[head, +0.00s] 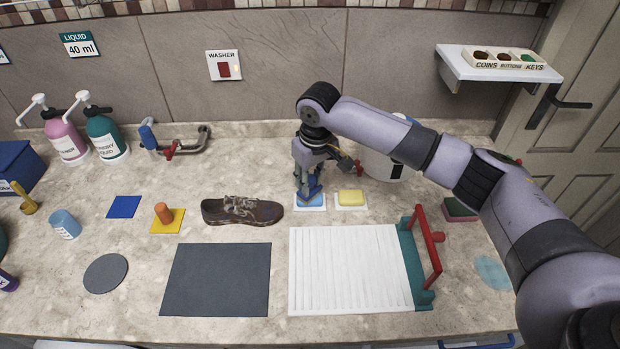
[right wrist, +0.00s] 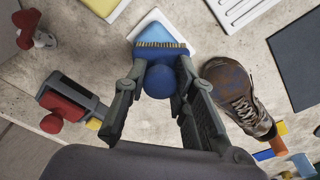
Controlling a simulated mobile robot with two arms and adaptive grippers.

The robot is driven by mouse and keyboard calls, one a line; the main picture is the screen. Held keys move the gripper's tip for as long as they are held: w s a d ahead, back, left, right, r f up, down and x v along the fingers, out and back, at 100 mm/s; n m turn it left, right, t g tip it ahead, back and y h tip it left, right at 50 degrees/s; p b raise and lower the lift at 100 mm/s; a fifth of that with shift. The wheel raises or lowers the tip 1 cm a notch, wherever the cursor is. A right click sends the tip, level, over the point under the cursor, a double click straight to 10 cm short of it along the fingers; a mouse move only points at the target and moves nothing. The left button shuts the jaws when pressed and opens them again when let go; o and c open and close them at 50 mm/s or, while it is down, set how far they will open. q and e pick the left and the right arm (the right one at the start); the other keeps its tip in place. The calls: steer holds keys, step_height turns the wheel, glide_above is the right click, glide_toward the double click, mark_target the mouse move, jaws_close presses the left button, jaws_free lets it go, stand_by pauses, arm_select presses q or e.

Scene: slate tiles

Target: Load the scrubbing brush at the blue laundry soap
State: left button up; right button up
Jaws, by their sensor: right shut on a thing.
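My right gripper (head: 307,187) reaches down at the back middle of the counter. It is shut on the blue scrubbing brush (head: 313,195). In the right wrist view the brush (right wrist: 158,80) shows a round blue knob between the fingers (right wrist: 160,72) and a row of tan bristles at its far edge. The light blue soap (right wrist: 158,27) lies on a white dish (right wrist: 186,47) just beyond and under the bristles. In the head view the brush and gripper mostly cover that soap; the white dish (head: 300,207) shows around them. I cannot tell whether the bristles touch the soap.
A yellow soap (head: 351,197) on its own dish is just right of the brush. A brown shoe (head: 242,210) lies to the left. A white washboard (head: 345,270) with a teal end and red handle, and a dark mat (head: 217,280), lie in front. A white container (head: 378,165) stands behind right.

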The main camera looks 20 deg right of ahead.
mark_target(310, 178)
steer(key=shift+s+f+p, duration=0.1)
steer(key=shift+f+p, duration=0.05)
steer(key=shift+p, duration=0.2)
stand_by(1.4)
step_height(310, 178, up, 7)
steer(key=p, duration=0.9)
stand_by(0.4)
stand_by(0.4)
steer(key=shift+r+b, duration=0.25)
steer(key=shift+b, duration=0.25)
steer(key=s+d+r+m+b, duration=0.1)
steer(key=s+b, duration=0.3)
steer(key=s, duration=0.4)
steer(key=s+r+m+b, duration=0.2)
steer(key=s+b, duration=0.3)
steer(key=s, duration=0.4)
steer(key=shift+s+d+r+m, duration=0.2)
steer(key=shift+d+r+m, duration=0.1)
steer(key=shift+d+r, duration=0.15)
